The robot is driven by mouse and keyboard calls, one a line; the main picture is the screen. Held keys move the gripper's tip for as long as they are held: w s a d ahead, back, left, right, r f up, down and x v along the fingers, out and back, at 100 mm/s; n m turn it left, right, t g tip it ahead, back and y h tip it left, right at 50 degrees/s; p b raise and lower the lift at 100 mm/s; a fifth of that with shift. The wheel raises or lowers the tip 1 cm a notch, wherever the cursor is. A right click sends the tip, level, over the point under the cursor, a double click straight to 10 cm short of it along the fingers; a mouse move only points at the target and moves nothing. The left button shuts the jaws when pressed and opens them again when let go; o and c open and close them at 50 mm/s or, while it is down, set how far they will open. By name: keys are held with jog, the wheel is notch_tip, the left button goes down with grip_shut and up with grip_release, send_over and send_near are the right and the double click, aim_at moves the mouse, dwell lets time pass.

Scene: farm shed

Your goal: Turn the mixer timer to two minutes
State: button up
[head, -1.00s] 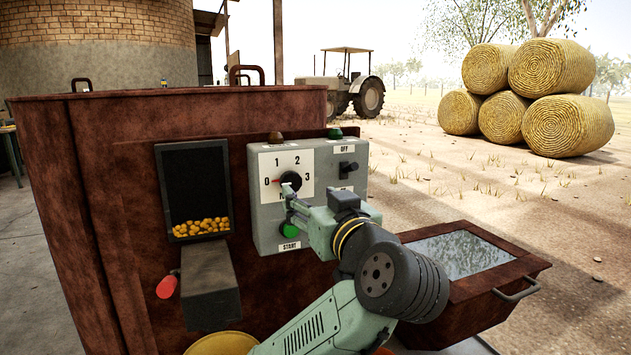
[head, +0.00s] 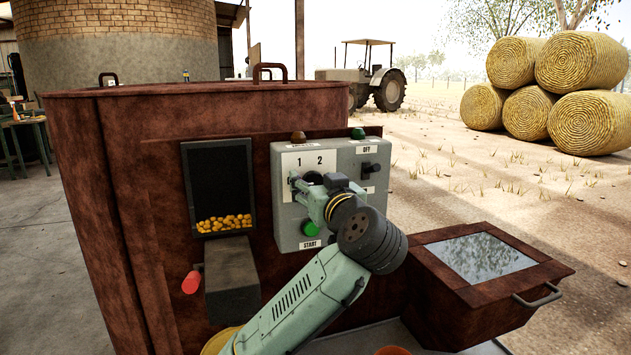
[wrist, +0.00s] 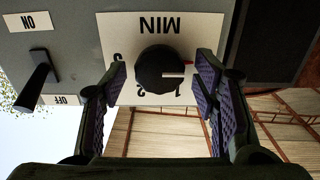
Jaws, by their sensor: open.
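The mixer timer is a round black knob (head: 311,177) on a white dial plate (head: 298,161) of the grey control box (head: 286,222). The 1 and 2 show in the head view; my gripper hides the rest of the dial there. My gripper (head: 318,196) is open in front of the dial. In the wrist view its fingers (wrist: 162,76) stand on either side of the knob, with gaps on both sides. I cannot tell whether they reach around it.
A green START button (head: 310,228) sits below my gripper, and a black OFF/ON switch (head: 370,168) is to the right. A red handle (head: 191,282) and grey chute (head: 231,282) protrude at left. A lidded brown bin (head: 490,275) stands at right.

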jog(key=shift+c, duration=0.6)
jog(key=c, duration=0.9)
